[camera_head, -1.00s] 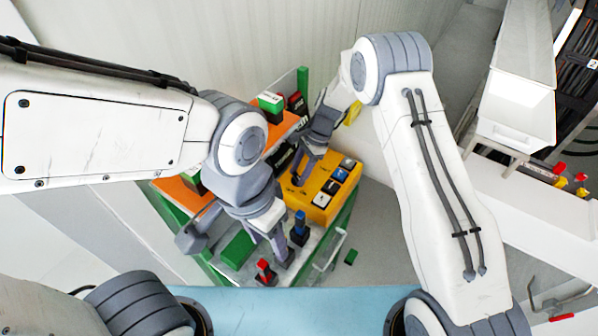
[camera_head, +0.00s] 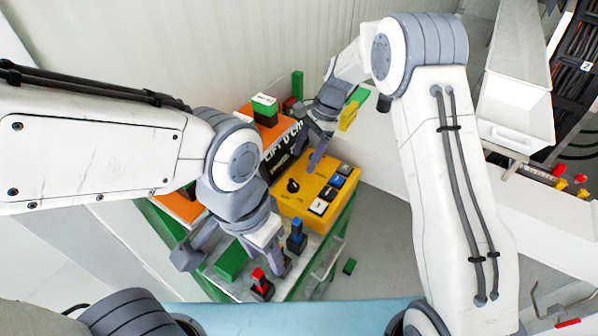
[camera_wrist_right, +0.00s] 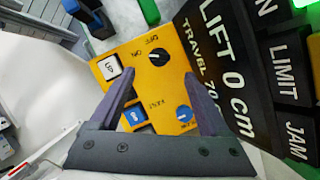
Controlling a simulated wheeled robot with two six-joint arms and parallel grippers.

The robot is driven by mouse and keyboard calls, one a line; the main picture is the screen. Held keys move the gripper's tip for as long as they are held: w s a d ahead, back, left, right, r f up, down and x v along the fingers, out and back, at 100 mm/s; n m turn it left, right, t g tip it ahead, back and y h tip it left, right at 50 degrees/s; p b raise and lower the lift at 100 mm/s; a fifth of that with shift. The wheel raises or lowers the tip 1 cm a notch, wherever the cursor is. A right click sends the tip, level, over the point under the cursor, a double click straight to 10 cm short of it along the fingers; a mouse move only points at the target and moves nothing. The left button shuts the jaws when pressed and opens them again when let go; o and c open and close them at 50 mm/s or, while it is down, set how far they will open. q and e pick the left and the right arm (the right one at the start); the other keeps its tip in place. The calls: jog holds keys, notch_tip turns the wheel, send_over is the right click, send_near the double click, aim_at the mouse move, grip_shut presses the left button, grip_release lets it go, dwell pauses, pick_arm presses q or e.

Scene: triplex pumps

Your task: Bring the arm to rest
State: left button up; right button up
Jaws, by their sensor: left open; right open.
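My right gripper (camera_head: 318,140) is above the yellow control box (camera_head: 318,188) with its black knob and several push buttons. In the right wrist view its two fingers (camera_wrist_right: 165,95) stand apart with nothing between them, over the yellow panel (camera_wrist_right: 150,68) and its knob. My left gripper (camera_head: 232,248) is low over the front of the cart, beside a green block (camera_head: 231,262) and near the blue-topped lever (camera_head: 297,236).
A red-topped lever (camera_head: 261,286) stands at the cart's front edge. A black display reading "LIFT 0 cm" (camera_wrist_right: 238,75) stands beside the control box. A white wall is behind the cart.

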jog(key=shift+v, duration=1.05)
